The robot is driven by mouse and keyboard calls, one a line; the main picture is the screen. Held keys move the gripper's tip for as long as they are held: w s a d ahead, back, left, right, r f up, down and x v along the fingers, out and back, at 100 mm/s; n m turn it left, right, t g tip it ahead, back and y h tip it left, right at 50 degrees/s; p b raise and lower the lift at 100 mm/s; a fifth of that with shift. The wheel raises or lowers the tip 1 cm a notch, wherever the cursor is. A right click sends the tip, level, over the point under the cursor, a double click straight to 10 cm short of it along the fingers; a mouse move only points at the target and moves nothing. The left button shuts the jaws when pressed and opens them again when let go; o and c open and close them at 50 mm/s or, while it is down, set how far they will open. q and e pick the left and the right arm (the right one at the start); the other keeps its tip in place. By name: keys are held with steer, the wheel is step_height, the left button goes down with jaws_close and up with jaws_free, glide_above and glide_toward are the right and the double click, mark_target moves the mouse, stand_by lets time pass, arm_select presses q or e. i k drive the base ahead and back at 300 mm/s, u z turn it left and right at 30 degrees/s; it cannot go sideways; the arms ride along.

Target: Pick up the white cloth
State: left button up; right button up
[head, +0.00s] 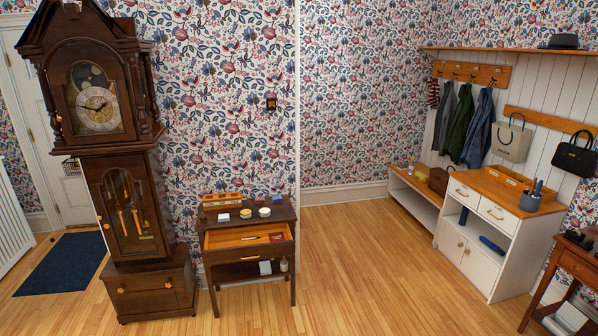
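No gripper of mine is in view. A small dark wooden table (205,237) stands right of the tall clock, its drawer (225,240) pulled open. A small flat white piece (223,217) lies on its top at the left. Another small white item (265,267) is on its lower shelf, next to a small bottle (283,264). A larger white item (570,316) is low under the brown table at the right edge, partly cut off. I cannot tell which of these is the white cloth.
The tall clock (122,150) stands at the left, near a dark blue mat (62,264). Two round tins (264,212) sit on the small table. A white cabinet (470,262) and low bench (410,197) line the right wall. The middle wooden floor (370,270) is clear.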

mark_target(222, 218)
steer(key=u, duration=0.25)
steer(key=i, duration=2)
steer(key=u, duration=0.45)
